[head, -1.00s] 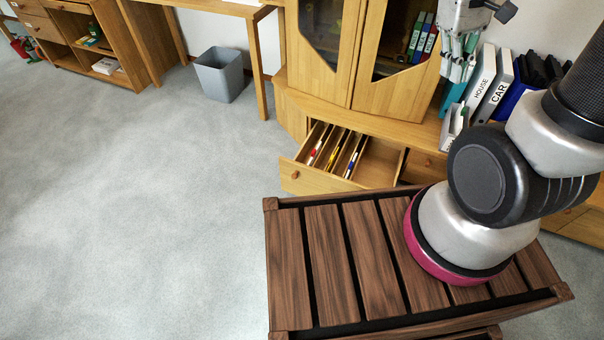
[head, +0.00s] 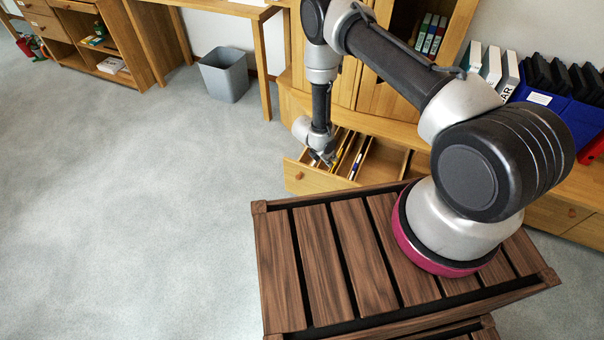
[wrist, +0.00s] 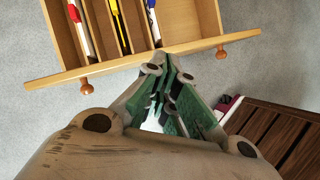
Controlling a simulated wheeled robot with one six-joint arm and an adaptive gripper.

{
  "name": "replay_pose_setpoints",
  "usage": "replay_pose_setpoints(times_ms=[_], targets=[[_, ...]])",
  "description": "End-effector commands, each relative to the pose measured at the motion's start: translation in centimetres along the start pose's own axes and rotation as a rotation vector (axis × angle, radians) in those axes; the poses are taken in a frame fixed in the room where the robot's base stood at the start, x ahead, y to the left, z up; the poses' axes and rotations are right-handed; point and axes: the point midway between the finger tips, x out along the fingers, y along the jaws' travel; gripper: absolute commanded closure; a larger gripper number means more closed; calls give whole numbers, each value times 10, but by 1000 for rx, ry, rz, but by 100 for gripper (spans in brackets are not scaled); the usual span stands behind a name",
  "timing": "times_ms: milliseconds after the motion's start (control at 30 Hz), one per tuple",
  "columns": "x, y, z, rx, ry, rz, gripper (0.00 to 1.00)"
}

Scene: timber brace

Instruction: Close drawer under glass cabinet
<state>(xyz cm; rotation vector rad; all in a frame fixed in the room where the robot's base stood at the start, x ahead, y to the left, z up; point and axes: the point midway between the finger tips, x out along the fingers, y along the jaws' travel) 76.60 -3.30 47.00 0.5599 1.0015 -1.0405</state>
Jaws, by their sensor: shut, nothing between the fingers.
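The drawer (head: 324,182) under the glass cabinet (head: 376,100) is pulled open and sticks out toward my base. It holds several pens or markers in narrow slots. In the wrist view its wooden front (wrist: 120,69) runs across the upper half, with one round knob (wrist: 86,87) at the left and another (wrist: 221,53) at the right. My gripper (head: 328,158) is shut and empty, close to the drawer front. In the wrist view my gripper (wrist: 162,85) points at the front between the two knobs. I cannot tell whether the fingertips touch it.
A grey bin (head: 223,74) stands on the floor by a desk (head: 215,12). Binders (head: 497,72) and a blue file box (head: 560,110) stand on the cabinet's right shelf. The carpet (head: 130,220) left of my base is clear.

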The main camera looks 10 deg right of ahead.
Motion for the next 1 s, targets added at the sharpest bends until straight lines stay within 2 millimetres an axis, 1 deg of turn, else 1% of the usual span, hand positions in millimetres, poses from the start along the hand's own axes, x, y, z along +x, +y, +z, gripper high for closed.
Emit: replay_pose_setpoints(times_ms=[33, 100, 133, 200, 300, 433, 567, 667, 1000], targets=[[15, 3, -26, -86, 37, 32, 100], [20, 18, -53, -194, 87, 93, 100], [19, 26, -60, -233, 103, 121, 100], [10, 46, -73, -312, 134, 183, 100], [2, 56, -89, -402, 172, 231, 100], [0, 52, -103, -453, 214, 239, 100], [12, 54, -107, -445, 220, 235, 100], [28, 56, -112, -443, 219, 234, 100], [97, 69, -130, -442, 218, 234, 100]])
